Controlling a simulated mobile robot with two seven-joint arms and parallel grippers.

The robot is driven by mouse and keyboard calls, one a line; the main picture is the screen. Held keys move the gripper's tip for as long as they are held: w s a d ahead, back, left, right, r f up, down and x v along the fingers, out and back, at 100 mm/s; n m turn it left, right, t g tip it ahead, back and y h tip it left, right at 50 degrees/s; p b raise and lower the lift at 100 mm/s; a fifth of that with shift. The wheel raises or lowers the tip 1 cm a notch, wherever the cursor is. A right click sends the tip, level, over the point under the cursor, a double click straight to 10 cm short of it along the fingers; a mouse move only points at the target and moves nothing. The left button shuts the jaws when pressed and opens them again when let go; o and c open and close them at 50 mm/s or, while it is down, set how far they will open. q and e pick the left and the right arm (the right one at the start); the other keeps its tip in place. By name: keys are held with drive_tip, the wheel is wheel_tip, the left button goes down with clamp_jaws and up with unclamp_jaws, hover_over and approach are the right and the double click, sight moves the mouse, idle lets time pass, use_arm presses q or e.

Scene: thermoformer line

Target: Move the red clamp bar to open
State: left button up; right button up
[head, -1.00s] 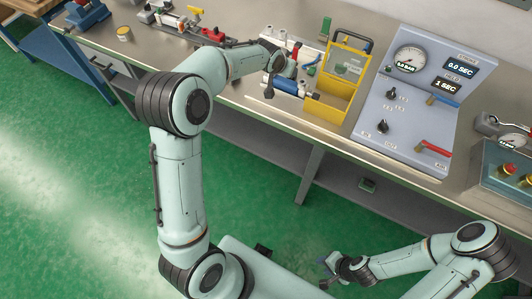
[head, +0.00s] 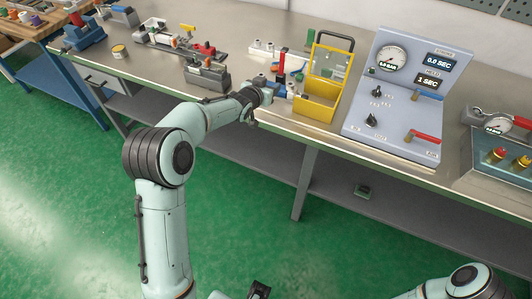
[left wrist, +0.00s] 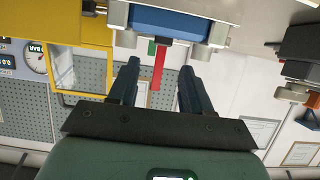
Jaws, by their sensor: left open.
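The red clamp bar (head: 281,63) stands upright beside the yellow frame on the bench in the head view. In the left wrist view the red bar (left wrist: 158,68) shows between the fingers, just below a blue block (left wrist: 168,24). My left gripper (head: 272,91) is at the bench's front edge by the bar. Its two dark fingers (left wrist: 160,72) are apart in the left wrist view. The lower part of the bar is partly hidden in the head view.
A yellow box (head: 318,108) stands right of the bar. A control panel (head: 390,145) with a gauge and a red handle (head: 425,136) is further right. Vices and fixtures (head: 205,75) stand left. The green floor before the bench is open.

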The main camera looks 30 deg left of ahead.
use_arm(q)
drive_tip(key=b+v, duration=0.2)
drive_tip(key=v, duration=0.8)
drive_tip(key=s+d+f+g+p, duration=0.1)
drive_tip(key=s+d+f+g, duration=0.1)
drive_tip(key=f, duration=0.6)
drive_tip(key=s+d+f+g+h, duration=0.1)
drive_tip(key=d+f+g, duration=0.1)
drive_tip(key=f, duration=0.7)
drive_tip(key=shift+s+d+n+p, duration=0.3)
drive_tip(key=shift+s+p, duration=0.05)
drive_tip(key=shift+p, duration=0.05)
use_arm(e)
drive_tip(key=shift+a+f, duration=0.25)
